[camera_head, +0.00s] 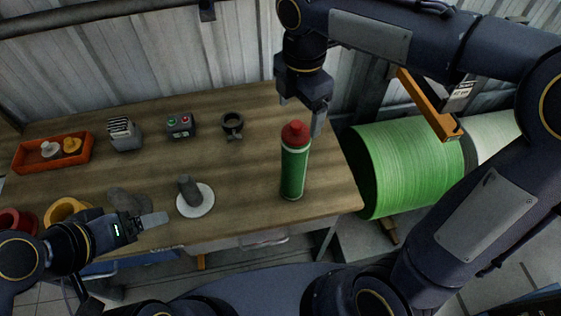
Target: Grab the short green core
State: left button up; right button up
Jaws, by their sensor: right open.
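I see no plain short green core that I can make out for sure. A tall green cylinder with a red cap (294,170), like a bottle, stands upright near the table's right end. My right gripper (301,110) is open and points down just above and behind its red cap; I cannot tell if they touch. A large green roll (405,165) lies on its side off the table to the right. My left gripper (148,222) is low over the table's front left; its finger gap does not show. A yellow ring (66,208) and a red ring (14,221) are partly hidden behind my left arm.
The wooden table (235,185) also holds an orange tray (25,156), a grey card holder (124,134), a button box (180,125), a black ringed piece (232,123) and a white disc with a grey post (196,205). The table is clear around the green cylinder.

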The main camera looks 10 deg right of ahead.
aim_at(296, 136)
jog(key=shift+a+f, duration=0.2)
jog(key=shift+f, duration=0.15)
jog(key=f, duration=0.6)
jog(key=shift+s+f+p, duration=0.15)
jog(key=shift+s+p, duration=0.2)
jog(key=shift+f, duration=0.4)
jog(key=c, duration=1.7)
jog(key=shift+o, duration=0.2)
jog(key=shift+r, duration=0.2)
